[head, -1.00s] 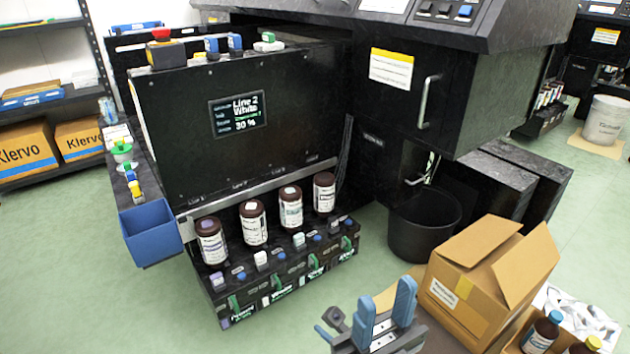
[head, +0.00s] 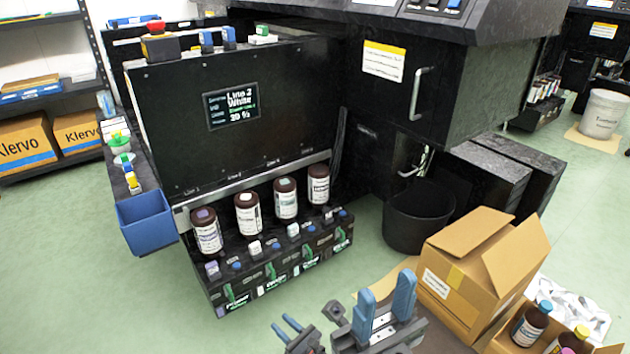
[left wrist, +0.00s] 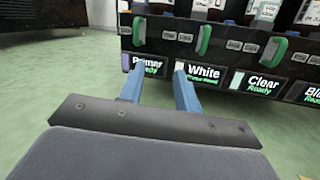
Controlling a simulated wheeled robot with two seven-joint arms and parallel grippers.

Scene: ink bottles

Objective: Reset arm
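My left gripper (head: 284,326) is at the bottom of the head view, in front of the black bottle station. Its two blue fingers are apart with nothing between them; they also show in the left wrist view (left wrist: 159,88), pointing at the "Primer" and "White" labels of the station. My right gripper (head: 384,300) is to its right, fingers upright, apart and empty. Several brown ink bottles stand in a row on the station (head: 265,285), one of them at the left end (head: 207,232).
An open cardboard box (head: 470,275) stands right of my right gripper. Beside it are a blue-capped bottle (head: 530,325) and a yellow-capped one (head: 570,340). A black bin (head: 418,222) stands behind. A blue tray (head: 147,222) hangs at the left. Green floor at left is clear.

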